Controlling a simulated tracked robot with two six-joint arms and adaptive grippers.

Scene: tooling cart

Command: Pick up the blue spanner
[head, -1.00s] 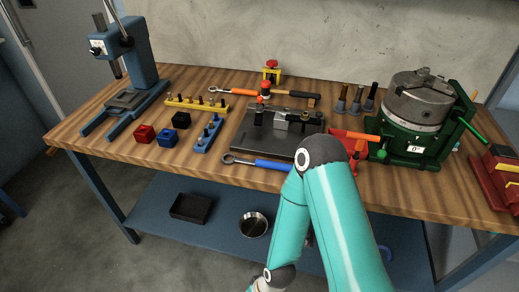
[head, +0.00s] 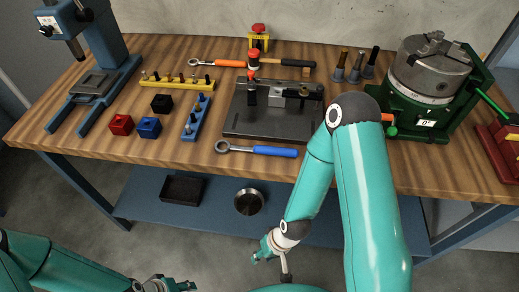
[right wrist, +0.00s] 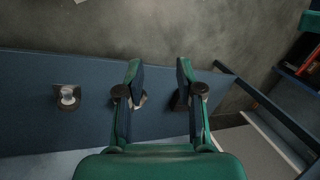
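The blue spanner (head: 274,151), with a blue handle and a metal ring end at its left, lies flat on the wooden bench near its front edge. It is in front of the dark fixture plate. My right gripper (head: 259,252) hangs well below and in front of the bench, apart from the spanner. In the right wrist view its two fingers (right wrist: 158,70) stand apart with nothing between them. The spanner does not show in that view. My left gripper (head: 168,286) is at the bottom edge, partly cut off, and its opening cannot be made out.
The fixture plate (head: 240,122) lies just behind the spanner. An orange-handled spanner (head: 228,63) lies farther back. Red (head: 121,124) and blue (head: 149,127) blocks stand left. The green rotary table (head: 415,119) stands right. A lower shelf (head: 222,206) holds a black tray and a round dish.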

